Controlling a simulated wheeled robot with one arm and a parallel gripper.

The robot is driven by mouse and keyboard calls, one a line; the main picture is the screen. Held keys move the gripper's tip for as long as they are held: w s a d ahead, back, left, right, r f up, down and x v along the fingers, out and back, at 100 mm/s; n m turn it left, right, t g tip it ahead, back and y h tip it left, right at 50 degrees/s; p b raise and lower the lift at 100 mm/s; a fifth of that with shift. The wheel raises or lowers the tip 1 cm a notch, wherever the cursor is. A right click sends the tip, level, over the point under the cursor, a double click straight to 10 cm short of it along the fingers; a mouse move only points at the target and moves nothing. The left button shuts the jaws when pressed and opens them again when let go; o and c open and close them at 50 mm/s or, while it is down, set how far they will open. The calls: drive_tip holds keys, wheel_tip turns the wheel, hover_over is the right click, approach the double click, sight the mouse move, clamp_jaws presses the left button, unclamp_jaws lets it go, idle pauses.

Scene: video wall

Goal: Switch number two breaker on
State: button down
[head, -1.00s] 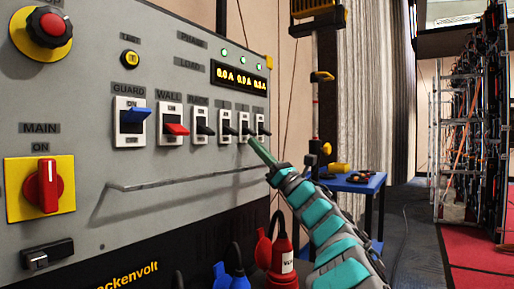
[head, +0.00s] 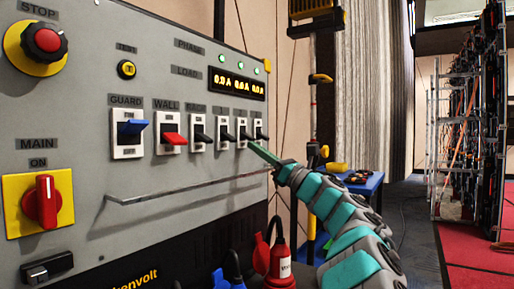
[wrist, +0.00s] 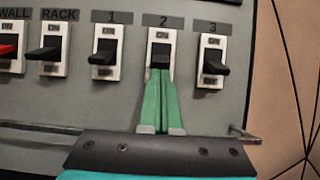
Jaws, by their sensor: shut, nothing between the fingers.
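The number 2 breaker (wrist: 160,54) is a black lever in a white frame, between breaker 1 (wrist: 104,46) and breaker 3 (wrist: 212,60) in the wrist view. It also shows in the head view (head: 243,126). My gripper (wrist: 160,74) is shut and empty, its green fingers pointing up at the lower end of the number 2 lever. The tips overlap the lever's lower edge; I cannot tell whether they touch. The fingers hide the lower part of its frame. I cannot clearly tell whether the lever is up or down. In the head view my gripper (head: 252,145) is at the panel's right end.
The blue GUARD lever (head: 134,126), red WALL lever (head: 173,139) and black RACK lever (head: 202,137) sit to the left. A metal rail (head: 185,188) runs below the breakers. A red MAIN knob (head: 44,200) and red STOP button (head: 46,40) are at far left.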

drive_tip(key=shift+s+d+r+g+h+p, duration=0.2)
drive_tip(key=shift+r+g+h+p, duration=0.3)
drive_tip(key=shift+h+p, duration=0.35)
drive_tip(key=shift+s+d+r+g+h+p, duration=0.1)
drive_tip(key=shift+d+r+g+h+p, duration=0.2)
drive_tip(key=shift+r+h+p, duration=0.55)
drive_tip(key=shift+f+p, duration=0.15)
drive_tip(key=shift+p, duration=0.25)
drive_tip(key=shift+s+d, duration=0.1)
